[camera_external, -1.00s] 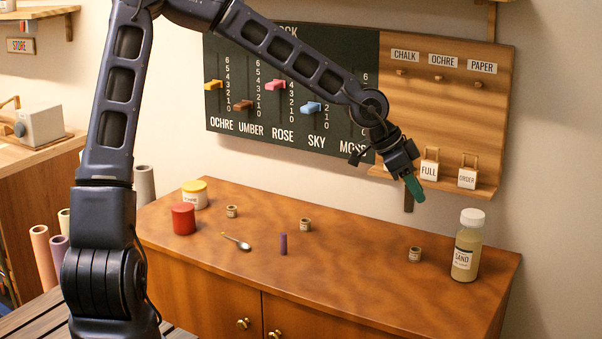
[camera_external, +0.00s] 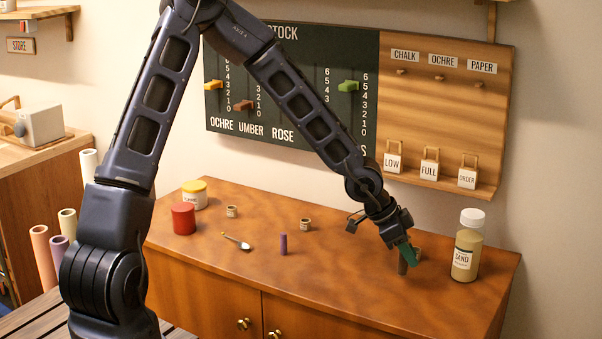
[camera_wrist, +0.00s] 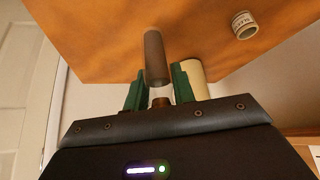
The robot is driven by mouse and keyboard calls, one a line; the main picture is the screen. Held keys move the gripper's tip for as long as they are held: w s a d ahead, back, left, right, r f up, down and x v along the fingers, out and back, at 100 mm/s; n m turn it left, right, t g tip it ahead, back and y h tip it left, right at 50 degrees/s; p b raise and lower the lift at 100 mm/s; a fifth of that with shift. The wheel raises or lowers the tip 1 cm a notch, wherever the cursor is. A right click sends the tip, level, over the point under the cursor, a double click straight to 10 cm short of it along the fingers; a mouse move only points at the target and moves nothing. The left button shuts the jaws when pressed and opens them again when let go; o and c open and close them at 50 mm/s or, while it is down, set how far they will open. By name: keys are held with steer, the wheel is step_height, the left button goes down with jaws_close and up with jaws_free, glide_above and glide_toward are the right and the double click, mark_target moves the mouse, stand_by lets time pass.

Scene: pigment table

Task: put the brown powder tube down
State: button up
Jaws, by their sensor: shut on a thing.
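The brown powder tube (camera_external: 402,263) is upright at the right part of the wooden cabinet top (camera_external: 340,285). I cannot tell whether its lower end touches the surface. My gripper (camera_external: 408,256) with green fingers is shut on it, coming down from the upper left. In the wrist view the tube (camera_wrist: 155,58) stands out between the two green fingertips (camera_wrist: 157,82). A small labelled ring (camera_external: 417,252) is just behind my gripper, partly hidden; a labelled ring also shows in the wrist view (camera_wrist: 245,26).
A sand bottle (camera_external: 467,246) stands close on the right. A purple tube (camera_external: 283,244), a spoon (camera_external: 237,242), two more rings (camera_external: 305,225) (camera_external: 232,211), a red pot (camera_external: 183,218) and a white, yellow-lidded jar (camera_external: 194,194) are further left. The front middle of the top is clear.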

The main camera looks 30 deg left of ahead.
mark_target(406, 274)
steer(key=shift+f, duration=1.8)
steer(key=o, duration=1)
steer(key=shift+f, duration=0.15)
steer(key=shift+v, duration=6.15)
